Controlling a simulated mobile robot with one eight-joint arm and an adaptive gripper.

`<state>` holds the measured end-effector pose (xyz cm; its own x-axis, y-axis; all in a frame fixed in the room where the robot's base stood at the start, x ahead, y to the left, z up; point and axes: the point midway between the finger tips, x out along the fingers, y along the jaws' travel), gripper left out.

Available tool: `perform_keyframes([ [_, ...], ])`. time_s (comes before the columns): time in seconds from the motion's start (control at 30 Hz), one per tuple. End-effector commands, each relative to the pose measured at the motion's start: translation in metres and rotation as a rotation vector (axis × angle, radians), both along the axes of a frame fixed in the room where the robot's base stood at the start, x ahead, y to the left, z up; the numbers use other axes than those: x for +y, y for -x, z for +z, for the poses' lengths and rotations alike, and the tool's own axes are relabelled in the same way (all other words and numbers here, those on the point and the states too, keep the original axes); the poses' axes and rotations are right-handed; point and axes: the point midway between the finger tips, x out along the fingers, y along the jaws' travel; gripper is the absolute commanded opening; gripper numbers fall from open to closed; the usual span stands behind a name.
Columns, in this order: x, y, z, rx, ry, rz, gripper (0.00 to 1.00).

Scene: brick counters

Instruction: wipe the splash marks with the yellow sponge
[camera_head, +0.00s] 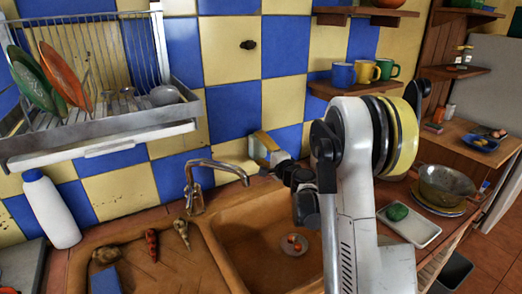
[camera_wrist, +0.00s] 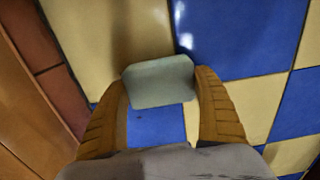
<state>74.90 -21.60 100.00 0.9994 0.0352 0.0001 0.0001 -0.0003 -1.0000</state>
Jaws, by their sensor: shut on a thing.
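My gripper (camera_head: 273,155) is shut on the yellow sponge (camera_head: 262,143), which is held up close to the tiled wall above the sink. In the wrist view the sponge (camera_wrist: 158,82) shows a pale grey-green face between the two ridged fingers of my gripper (camera_wrist: 160,95). I cannot tell whether the sponge touches the tiles. A dark splash mark (camera_head: 248,45) is on a yellow tile higher up the wall, above the sponge and apart from it. Any mark behind the sponge is hidden.
A curved metal faucet (camera_head: 200,165) stands left of my gripper, over the brown sink (camera_head: 240,235). A dish rack (camera_head: 110,140) hangs at the upper left. A shelf with several mugs (camera_head: 342,74) is at the right, behind my arm. A white bottle (camera_head: 50,208) stands at the left.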

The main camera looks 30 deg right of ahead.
Motion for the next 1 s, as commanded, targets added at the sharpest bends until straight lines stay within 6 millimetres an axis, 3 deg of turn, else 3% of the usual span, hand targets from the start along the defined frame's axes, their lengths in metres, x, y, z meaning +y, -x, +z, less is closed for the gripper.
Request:
perform_keyframes([
  [1.0,0.0005,-0.0096,-0.0001,0.000,0.000,0.000,0.54],
])
